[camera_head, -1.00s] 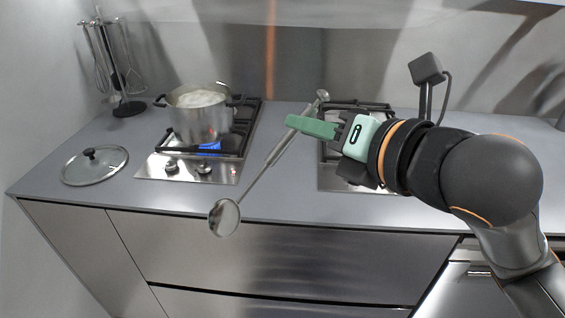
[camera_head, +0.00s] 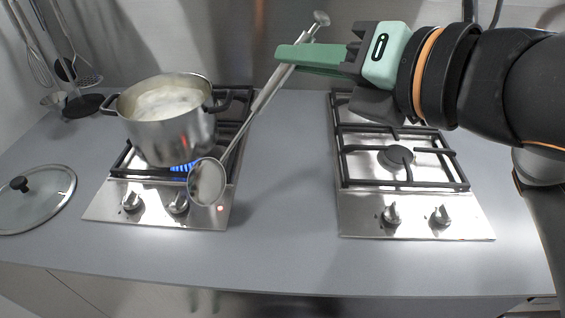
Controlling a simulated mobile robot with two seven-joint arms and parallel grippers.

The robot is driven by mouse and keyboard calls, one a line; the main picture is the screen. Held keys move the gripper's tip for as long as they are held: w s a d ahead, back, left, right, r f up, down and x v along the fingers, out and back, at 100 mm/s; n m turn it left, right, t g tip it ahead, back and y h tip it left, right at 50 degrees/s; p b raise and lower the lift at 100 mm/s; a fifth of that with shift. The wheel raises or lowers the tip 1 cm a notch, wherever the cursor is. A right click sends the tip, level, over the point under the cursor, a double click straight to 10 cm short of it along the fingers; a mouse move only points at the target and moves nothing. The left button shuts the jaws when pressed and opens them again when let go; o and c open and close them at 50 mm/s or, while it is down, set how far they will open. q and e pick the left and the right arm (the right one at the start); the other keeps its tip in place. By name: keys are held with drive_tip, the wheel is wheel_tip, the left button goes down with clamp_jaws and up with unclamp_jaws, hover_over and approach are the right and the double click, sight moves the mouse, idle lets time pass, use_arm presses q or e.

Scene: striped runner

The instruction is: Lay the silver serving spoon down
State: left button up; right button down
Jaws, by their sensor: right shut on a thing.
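The silver serving spoon (camera_head: 237,142) is in my right gripper (camera_head: 287,60), in the head view. The gripper is shut on the upper part of its handle. The handle's knobbed end sticks out above the green fingers. The spoon seems held above the counter; its exact height I cannot tell. My left gripper does not show.
A steaming pot (camera_head: 168,130) stands on the left hob over a blue flame. The right hob (camera_head: 416,212) is empty. A glass lid (camera_head: 38,205) lies at the left. A utensil stand (camera_head: 85,106) is at the back left. The grey counter (camera_head: 290,190) between the hobs is clear.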

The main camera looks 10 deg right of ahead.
drive_tip(key=shift+w+d, duration=0.1)
drive_tip(key=shift+w, duration=0.5)
use_arm(q)
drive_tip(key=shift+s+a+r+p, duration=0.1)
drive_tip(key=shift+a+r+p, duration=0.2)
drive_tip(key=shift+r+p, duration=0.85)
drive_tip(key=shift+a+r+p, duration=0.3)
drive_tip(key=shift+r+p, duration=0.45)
drive_tip(key=shift+p, duration=0.65)
use_arm(e)
drive_tip(key=w+d+f, duration=0.6)
drive_tip(key=w+f, duration=0.5)
drive_tip(key=f, duration=0.2)
drive_tip(key=shift+w+d, duration=0.3)
drive_tip(key=shift+d, duration=0.1)
